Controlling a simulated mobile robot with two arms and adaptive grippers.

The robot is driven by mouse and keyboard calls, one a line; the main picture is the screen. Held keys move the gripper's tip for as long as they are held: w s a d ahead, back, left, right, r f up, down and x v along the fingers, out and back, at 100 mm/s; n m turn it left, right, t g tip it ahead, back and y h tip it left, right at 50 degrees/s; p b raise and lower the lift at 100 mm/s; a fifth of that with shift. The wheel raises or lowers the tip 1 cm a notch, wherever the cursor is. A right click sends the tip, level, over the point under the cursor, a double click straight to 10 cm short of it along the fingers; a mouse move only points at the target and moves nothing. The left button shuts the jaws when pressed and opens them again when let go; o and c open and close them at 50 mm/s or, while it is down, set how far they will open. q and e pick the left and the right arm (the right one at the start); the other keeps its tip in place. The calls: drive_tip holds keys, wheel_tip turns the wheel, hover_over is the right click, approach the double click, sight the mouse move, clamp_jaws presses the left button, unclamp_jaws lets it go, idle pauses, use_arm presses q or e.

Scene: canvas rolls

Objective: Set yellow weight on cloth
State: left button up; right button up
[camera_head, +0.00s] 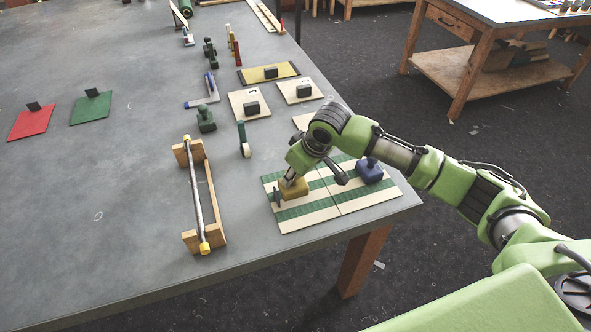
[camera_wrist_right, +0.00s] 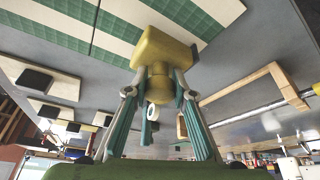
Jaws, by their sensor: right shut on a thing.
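The yellow weight (camera_head: 296,189) is at the left part of the green and cream striped cloth (camera_head: 310,218), near the table's front right corner. My right gripper (camera_head: 290,179) reaches down over it and is shut on its knob. In the right wrist view, the weight (camera_wrist_right: 163,49) sits between the fingers (camera_wrist_right: 159,82), with its broad block facing the striped cloth (camera_wrist_right: 75,32). I cannot tell whether its underside touches the cloth. A blue weight (camera_head: 369,172) stands on the right part of the cloth. My left gripper is not in view.
A wooden frame with a metal bar (camera_head: 196,195) stands left of the cloth. A green-handled roller (camera_head: 243,140) and a dark green weight (camera_head: 206,120) are behind it. Pale sheets with dark blocks (camera_head: 250,104) lie farther back. The table's left front (camera_head: 100,230) is clear.

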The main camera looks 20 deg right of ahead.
drive_tip(key=shift+w+f+p, duration=0.1)
drive_tip(key=shift+f+p, duration=0.2)
drive_tip(key=shift+f, duration=0.5)
drive_tip(key=o, duration=0.8)
drive_tip(key=shift+f, duration=0.3)
drive_tip(key=o, duration=0.3)
drive_tip(key=shift+s+r, duration=0.1)
drive_tip(key=shift+s, duration=0.15)
drive_tip(key=b+v, duration=0.2)
drive_tip(key=v, duration=1)
